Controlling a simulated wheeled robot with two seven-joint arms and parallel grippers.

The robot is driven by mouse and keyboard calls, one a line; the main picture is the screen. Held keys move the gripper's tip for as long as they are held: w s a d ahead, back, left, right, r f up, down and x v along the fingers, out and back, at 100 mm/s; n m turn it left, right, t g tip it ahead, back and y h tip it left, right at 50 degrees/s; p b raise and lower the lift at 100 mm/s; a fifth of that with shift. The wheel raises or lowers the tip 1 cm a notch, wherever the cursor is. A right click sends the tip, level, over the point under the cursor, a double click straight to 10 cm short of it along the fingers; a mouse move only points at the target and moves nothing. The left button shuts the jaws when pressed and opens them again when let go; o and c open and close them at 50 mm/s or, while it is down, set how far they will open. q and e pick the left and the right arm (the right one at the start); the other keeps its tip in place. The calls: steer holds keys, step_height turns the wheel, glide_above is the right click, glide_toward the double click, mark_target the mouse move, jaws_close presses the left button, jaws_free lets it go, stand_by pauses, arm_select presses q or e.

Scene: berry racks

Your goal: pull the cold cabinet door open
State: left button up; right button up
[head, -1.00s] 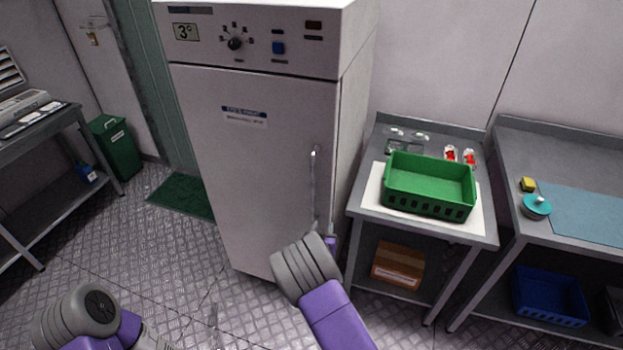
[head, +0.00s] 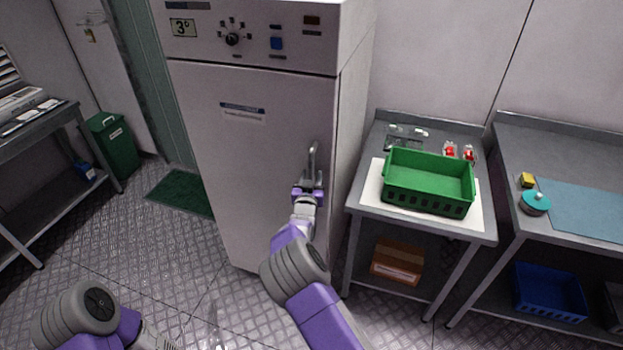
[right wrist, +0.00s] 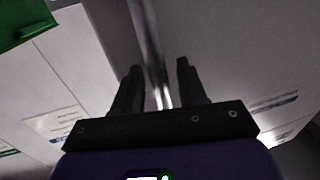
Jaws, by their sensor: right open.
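The cold cabinet (head: 235,140) is tall and white, and its door is shut. Its upright metal handle (head: 312,158) is on the right side of the door. My right gripper (head: 311,182) is at the lower part of the handle. In the right wrist view the handle (right wrist: 150,50) runs up between the two open dark fingers of the right gripper (right wrist: 158,80), with gaps on both sides. My left arm shows at the lower left of the head view, but its gripper cannot be made out.
Right of the cabinet, a grey table (head: 480,228) holds a green crate (head: 425,205). A second table (head: 510,165) bears a teal mat. A green bin (head: 115,150) and green floor mat (head: 180,193) are at left.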

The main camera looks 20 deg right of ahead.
jaws_close()
stand_by(0.3)
